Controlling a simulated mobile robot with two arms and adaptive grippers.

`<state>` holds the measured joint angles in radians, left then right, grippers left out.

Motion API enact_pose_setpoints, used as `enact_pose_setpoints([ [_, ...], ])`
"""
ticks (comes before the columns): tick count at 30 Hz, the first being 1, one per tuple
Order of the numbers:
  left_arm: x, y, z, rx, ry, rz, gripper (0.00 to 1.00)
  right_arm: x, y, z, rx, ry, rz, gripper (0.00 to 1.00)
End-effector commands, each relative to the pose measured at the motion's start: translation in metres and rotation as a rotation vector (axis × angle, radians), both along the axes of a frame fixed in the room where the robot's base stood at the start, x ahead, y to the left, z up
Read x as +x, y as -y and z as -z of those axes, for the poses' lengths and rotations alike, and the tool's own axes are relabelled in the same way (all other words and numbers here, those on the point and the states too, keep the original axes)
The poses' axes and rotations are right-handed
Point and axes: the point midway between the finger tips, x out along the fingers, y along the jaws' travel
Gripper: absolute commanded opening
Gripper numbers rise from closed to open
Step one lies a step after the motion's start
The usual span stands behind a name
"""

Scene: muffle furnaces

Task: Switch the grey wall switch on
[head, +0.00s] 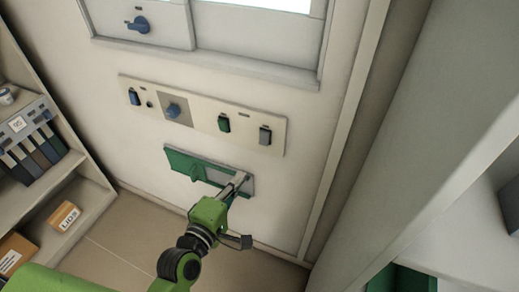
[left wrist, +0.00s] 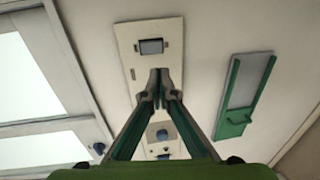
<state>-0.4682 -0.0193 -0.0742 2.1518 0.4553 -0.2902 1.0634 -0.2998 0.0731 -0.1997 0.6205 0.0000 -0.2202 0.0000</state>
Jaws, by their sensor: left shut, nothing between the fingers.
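The grey wall switch (head: 265,135) is at the right end of a pale control panel (head: 200,115) on the wall. In the left wrist view the grey switch (left wrist: 151,46) sits just beyond the fingertips, in a dark frame. My left gripper (head: 240,176) is shut and empty, with its fingers pointing toward the wall. In the head view its tips appear below the grey switch, over a green-and-grey wall fitting. In the left wrist view the closed fingertips (left wrist: 158,80) overlap the panel below the switch. I cannot tell whether they touch anything. My right gripper is not in view.
The panel also carries a green switch (head: 224,124), a blue knob (head: 173,109) and a blue switch (head: 134,97). A green wall fitting (head: 185,163) is below. Shelves (head: 75,185) with boxes stand left; a pale upright (head: 430,140) stands right.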

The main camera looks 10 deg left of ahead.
Motion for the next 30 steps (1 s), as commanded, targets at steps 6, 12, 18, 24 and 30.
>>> enact_pose_setpoints([
  [6,0.029,0.006,0.001,0.0,0.002,0.0,0.0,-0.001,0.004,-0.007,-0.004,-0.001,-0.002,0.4],
  [12,0.07,0.014,0.007,0.0,0.002,0.001,0.0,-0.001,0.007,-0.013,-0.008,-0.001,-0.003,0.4],
  [18,0.106,0.021,0.012,0.001,0.001,0.001,0.0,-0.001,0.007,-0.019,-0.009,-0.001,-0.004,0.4],
  [24,0.127,0.025,0.017,0.002,0.0,0.0,0.0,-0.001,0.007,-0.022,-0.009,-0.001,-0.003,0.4],
  [30,0.133,0.026,0.019,0.002,0.0,0.0,0.0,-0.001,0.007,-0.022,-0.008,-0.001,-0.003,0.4],
])
